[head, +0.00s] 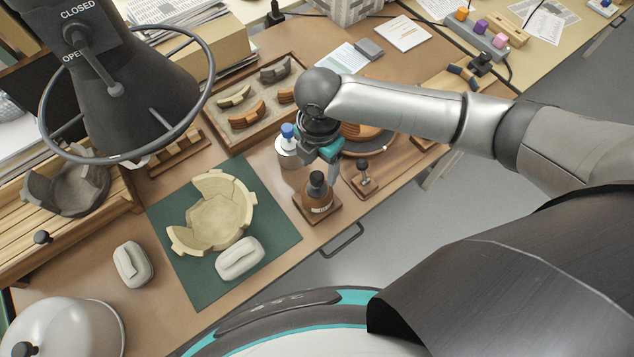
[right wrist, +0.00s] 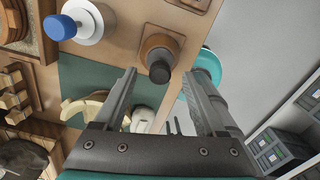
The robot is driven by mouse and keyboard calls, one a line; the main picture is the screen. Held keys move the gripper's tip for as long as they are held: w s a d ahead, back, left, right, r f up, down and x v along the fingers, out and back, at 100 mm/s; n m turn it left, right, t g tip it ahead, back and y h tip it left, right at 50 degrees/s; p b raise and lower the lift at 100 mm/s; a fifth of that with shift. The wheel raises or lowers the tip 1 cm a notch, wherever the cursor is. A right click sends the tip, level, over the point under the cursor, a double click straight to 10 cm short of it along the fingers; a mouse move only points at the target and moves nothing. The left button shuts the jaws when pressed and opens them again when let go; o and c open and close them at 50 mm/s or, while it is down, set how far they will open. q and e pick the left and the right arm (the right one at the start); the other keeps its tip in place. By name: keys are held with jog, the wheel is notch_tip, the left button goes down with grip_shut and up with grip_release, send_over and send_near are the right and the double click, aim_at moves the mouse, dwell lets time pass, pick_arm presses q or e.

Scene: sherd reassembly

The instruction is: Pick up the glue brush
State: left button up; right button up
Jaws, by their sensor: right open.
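No bare brush or bristles show, so I cannot tell which capped vessel holds the glue brush. A brown bottle (head: 318,199) with a black cap stands upright on a square wooden base; its cap also shows in the right wrist view (right wrist: 160,70). Beside it is a whitish pot (head: 288,155) with a blue top, also in the right wrist view (right wrist: 86,22). My right gripper (head: 332,165) is open and empty, pointing down above the bottle. In the right wrist view the black cap lies between its fingertips (right wrist: 160,74). My left gripper is not in view.
A cream, partly assembled bowl (head: 219,219) and a pale block (head: 239,258) lie on a green mat (head: 275,243). A small wooden stand with a black knob (head: 364,177) is close right of the bottle. A tray (head: 222,130) of sherds lies behind. A black ringed hood (head: 125,90) hangs upper left.

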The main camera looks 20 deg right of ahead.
aim_at(317, 176)
jog(key=f, duration=0.2)
jog(key=f+b, duration=0.1)
jog(key=f, duration=0.2)
jog(key=shift+s+a+f, duration=0.15)
jog(key=shift+s+a, duration=0.05)
jog(key=c, duration=1.1)
jog(key=shift+o, duration=0.2)
